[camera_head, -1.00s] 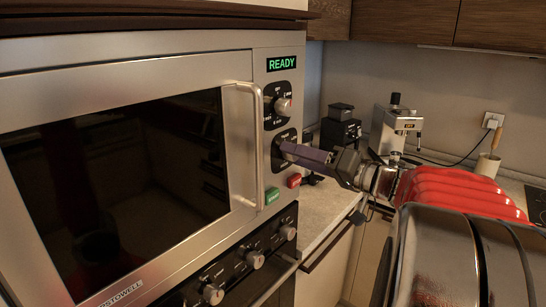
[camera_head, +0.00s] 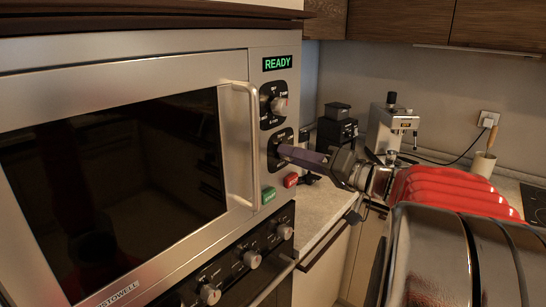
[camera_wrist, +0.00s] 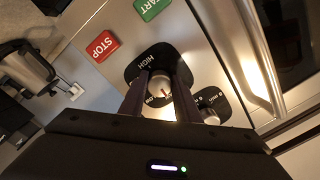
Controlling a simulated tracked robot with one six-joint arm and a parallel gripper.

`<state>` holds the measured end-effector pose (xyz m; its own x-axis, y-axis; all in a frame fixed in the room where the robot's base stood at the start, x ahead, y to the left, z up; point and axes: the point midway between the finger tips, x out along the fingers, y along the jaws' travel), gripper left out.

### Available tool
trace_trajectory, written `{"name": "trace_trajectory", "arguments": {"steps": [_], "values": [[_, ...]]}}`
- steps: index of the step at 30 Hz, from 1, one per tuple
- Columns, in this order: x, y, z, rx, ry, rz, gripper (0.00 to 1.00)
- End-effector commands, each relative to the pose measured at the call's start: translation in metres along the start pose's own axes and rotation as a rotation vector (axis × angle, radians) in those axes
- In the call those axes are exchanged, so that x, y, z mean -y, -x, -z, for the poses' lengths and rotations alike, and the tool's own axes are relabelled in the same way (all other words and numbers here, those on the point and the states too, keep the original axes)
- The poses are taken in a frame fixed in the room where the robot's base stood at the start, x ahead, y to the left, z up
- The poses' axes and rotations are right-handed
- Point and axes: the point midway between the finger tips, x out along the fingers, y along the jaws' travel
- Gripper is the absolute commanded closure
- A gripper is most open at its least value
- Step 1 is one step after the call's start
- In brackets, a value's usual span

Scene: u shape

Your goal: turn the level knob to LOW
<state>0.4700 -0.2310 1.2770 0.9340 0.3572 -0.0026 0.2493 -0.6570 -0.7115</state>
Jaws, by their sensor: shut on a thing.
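The microwave's lower knob (camera_wrist: 160,86) is pale and round, on a black dial plate (camera_wrist: 184,72) marked HIGH in the wrist view. A small reddish mark shows on its face; other lettering beside it is partly hidden by the fingers. My gripper (camera_wrist: 162,80) is shut on this knob, one finger on each side. In the head view my gripper (camera_head: 284,152) reaches in from the right to the lower dial plate (camera_head: 276,138) and hides its knob.
An upper knob (camera_head: 279,105) sits above, under the green READY display (camera_head: 277,63). Green START (camera_head: 268,195) and red STOP (camera_head: 290,180) buttons lie below. The door handle (camera_head: 251,145) stands out at left. A coffee machine (camera_head: 390,130) stands on the counter behind.

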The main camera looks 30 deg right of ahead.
Motion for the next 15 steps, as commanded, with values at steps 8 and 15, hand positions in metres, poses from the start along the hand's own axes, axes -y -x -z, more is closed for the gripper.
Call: {"name": "trace_trajectory", "arguments": {"steps": [8,15], "values": [[0.0002,0.0015,0.0039,-0.007,-0.057,0.003,0.93],[-0.0003,0.0016,0.0048,-0.013,-0.197,0.005,0.93]]}}
